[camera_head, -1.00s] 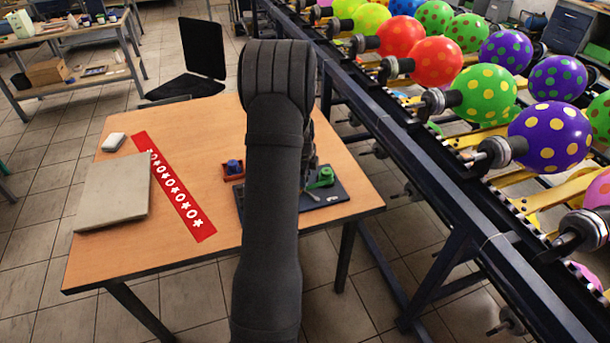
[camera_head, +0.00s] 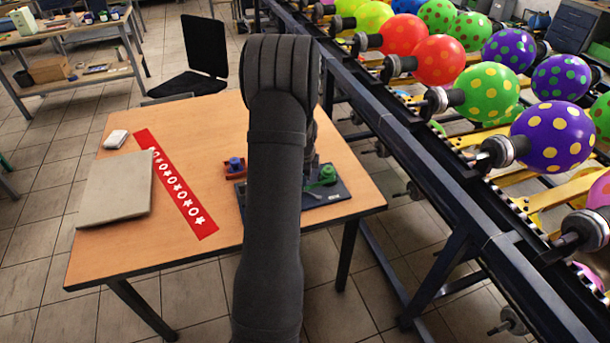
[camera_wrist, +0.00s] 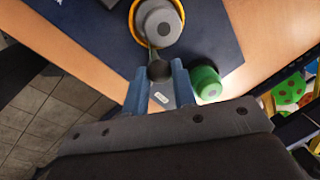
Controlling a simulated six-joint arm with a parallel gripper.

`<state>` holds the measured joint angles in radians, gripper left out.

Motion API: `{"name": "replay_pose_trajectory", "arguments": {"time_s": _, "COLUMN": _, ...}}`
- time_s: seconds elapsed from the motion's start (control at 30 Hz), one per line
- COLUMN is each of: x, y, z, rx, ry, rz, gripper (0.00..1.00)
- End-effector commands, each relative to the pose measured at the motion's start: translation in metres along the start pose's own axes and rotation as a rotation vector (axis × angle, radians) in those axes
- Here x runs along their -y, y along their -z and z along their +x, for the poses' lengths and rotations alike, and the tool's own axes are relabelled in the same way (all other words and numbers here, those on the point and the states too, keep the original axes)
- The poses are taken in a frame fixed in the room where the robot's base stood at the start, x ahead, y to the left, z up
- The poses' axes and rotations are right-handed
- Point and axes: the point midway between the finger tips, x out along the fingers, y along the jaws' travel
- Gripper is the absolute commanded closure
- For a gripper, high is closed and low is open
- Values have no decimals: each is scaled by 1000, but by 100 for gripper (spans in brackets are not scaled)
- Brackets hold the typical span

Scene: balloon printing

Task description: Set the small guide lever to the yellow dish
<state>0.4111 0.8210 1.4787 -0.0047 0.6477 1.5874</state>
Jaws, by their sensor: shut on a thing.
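The small guide lever (camera_wrist: 158,70) ends in a dark round knob in the wrist view. It joins a grey round hub (camera_wrist: 160,20) at the top. A yellow-orange rim (camera_wrist: 135,18), seemingly the yellow dish, shows around the hub. My gripper (camera_wrist: 158,78) has its two blue fingers on either side of the knob and is shut on it. A green round dish or cup (camera_wrist: 205,82) stands just right of the fingers. It also shows in the head view (camera_head: 327,174). My arm hides the gripper, lever and yellow dish in the head view.
The dark base board (camera_head: 335,195) lies on the wooden table (camera_head: 240,125). A red holder (camera_head: 229,170) with a blue piece is left of my arm. A red star strip (camera_head: 180,190) and a grey slab (camera_head: 115,190) lie farther left. A balloon conveyor (camera_head: 440,165) runs along the right.

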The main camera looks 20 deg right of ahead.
Motion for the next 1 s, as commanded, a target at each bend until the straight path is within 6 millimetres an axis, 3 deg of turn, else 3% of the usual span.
{"name": "replay_pose_trajectory", "arguments": {"time_s": 0.07, "x": 0, "y": 0, "z": 0, "rx": 0, "ry": -1, "rz": 0, "gripper": 98}}
{"name": "replay_pose_trajectory", "arguments": {"time_s": 0.1, "x": 0, "y": 0, "z": 0, "rx": 0, "ry": -1, "rz": 0, "gripper": 70}}
{"name": "replay_pose_trajectory", "arguments": {"time_s": 0.2, "x": 0, "y": 0, "z": 0, "rx": 0, "ry": -1, "rz": 0, "gripper": 54}}
{"name": "replay_pose_trajectory", "arguments": {"time_s": 0.57, "x": 0, "y": 0, "z": -5, "rx": 0, "ry": 0, "rz": 1, "gripper": 54}}
{"name": "replay_pose_trajectory", "arguments": {"time_s": 0.77, "x": 0, "y": 0, "z": -35, "rx": 0, "ry": 3, "rz": 1, "gripper": 54}}
{"name": "replay_pose_trajectory", "arguments": {"time_s": 1.0, "x": 1, "y": 0, "z": -90, "rx": 0, "ry": 4, "rz": 1, "gripper": 54}}
